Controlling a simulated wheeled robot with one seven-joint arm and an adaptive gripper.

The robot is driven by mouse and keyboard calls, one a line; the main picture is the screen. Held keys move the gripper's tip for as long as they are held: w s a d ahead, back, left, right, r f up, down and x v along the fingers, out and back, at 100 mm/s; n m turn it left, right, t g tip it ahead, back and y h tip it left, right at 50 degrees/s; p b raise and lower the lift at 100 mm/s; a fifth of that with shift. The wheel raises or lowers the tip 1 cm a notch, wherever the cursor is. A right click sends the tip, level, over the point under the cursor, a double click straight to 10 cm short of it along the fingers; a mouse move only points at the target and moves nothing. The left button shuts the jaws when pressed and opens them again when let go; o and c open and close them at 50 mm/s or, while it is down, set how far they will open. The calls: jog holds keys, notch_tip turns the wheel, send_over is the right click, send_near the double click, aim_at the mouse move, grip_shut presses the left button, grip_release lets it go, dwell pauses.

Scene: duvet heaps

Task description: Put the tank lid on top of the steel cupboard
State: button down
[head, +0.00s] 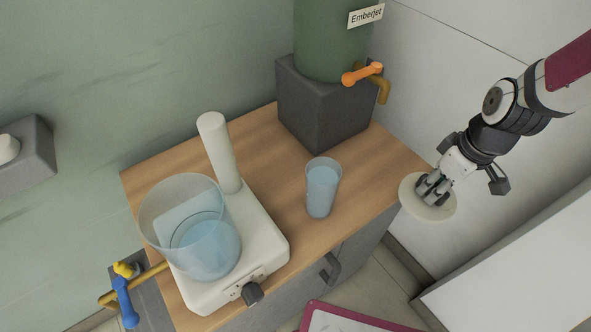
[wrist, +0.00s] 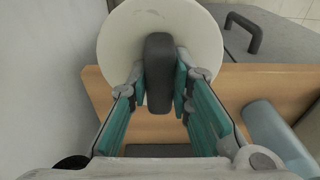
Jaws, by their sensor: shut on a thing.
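My gripper (head: 431,190) is shut on the dark upright handle (wrist: 159,75) of the tank lid, a round, cream-white disc (head: 441,211). In the wrist view the lid (wrist: 119,42) lies beyond the teal fingers, which press the handle from both sides. The lid is held in the air by the right end of the wooden top (head: 262,128). The top belongs to a grey cupboard (head: 352,262) with a dark door handle (head: 330,268). I cannot tell for certain whether this is the steel cupboard. A green tank (head: 325,45) labelled Emberjet stands on a dark block; its upper end is out of view.
A glass of water (head: 321,190) stands near the front edge. A white stirrer (head: 262,243) carries a large beaker of water (head: 207,250) at left. A pale panel (head: 520,270) is at lower right. An orange tap (head: 362,73) sticks out from the tank. Bare wood lies right of the glass.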

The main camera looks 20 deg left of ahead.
jog(key=shift+a+f, duration=0.1)
jog(key=shift+a, duration=0.2)
jog(key=w+a, duration=0.1)
jog(key=a, duration=0.4)
jog(key=w+a, duration=0.1)
jog(key=a, duration=0.5)
jog(key=w+a+b, duration=0.1)
jog(key=a, duration=0.4)
jog(key=shift+w+a, duration=0.25)
jog(key=shift+a+f, duration=0.2)
jog(key=shift+a, duration=0.05)
jog(key=shift+f, duration=1.5)
jog(key=shift+f, duration=0.2)
jog(key=c, duration=1.4)
grip_release()
jog(key=shift+c, duration=0.2)
notch_tip(320, 180, up, 12)
jog(key=d, duration=0.1)
jog(key=shift+s+d+r+p, duration=0.15)
jog(key=shift+s+r+p, duration=0.05)
jog(key=shift+s+p, duration=0.2)
